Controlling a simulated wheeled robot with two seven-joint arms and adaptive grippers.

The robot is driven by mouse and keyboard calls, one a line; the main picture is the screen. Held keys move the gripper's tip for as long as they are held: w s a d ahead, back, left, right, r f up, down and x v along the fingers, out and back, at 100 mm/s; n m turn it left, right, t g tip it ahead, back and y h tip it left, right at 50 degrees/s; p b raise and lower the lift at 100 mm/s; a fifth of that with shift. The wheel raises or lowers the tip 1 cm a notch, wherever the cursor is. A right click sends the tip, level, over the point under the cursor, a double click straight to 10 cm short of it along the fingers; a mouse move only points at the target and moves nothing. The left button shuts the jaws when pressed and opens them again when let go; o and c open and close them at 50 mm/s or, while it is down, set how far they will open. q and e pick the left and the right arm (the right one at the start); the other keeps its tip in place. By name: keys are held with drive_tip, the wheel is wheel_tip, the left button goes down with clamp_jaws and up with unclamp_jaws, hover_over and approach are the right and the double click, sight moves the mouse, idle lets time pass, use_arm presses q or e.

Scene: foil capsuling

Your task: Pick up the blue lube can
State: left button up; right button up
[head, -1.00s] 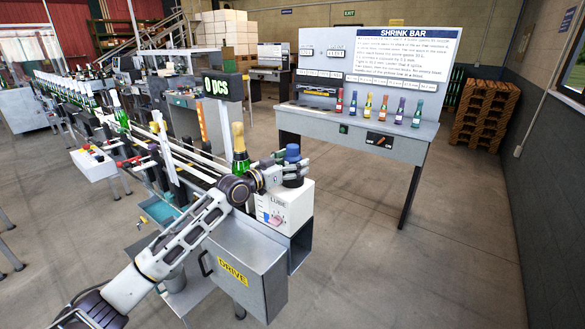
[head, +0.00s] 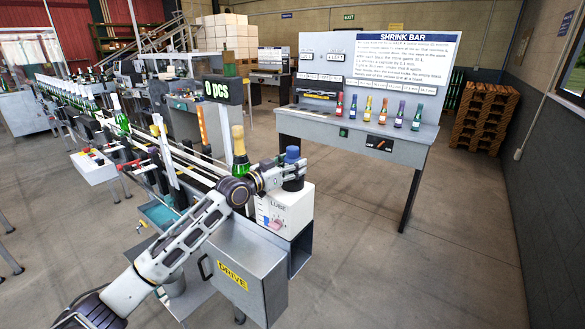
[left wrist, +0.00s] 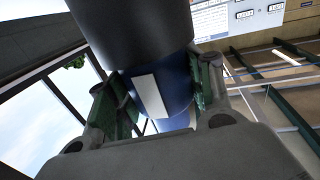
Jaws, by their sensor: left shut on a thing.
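The blue lube can (head: 292,154) stands upright at the white box marked LUBE (head: 283,210), with its blue top showing above my gripper. My left gripper (head: 285,173) reaches it from the left and is shut on it. In the left wrist view the can (left wrist: 172,92) is between the two green-padded fingers (left wrist: 160,92). It shows a blue body with a white label and a wide black part. I cannot tell whether the can's base touches the box. My right gripper is not in view.
A green bottle with a gold top (head: 240,152) stands on the conveyor just left of the can. The grey DRIVE cabinet (head: 240,260) is below my forearm. The Shrink Bar bench (head: 355,135) with several small coloured bottles is behind right.

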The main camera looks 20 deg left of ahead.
sight(292, 148)
use_arm(q)
drive_tip(key=shift+r, duration=0.5)
wheel_tip(292, 148, up, 7)
drive_tip(key=shift+f, duration=0.2)
drive_tip(key=shift+r, duration=0.95)
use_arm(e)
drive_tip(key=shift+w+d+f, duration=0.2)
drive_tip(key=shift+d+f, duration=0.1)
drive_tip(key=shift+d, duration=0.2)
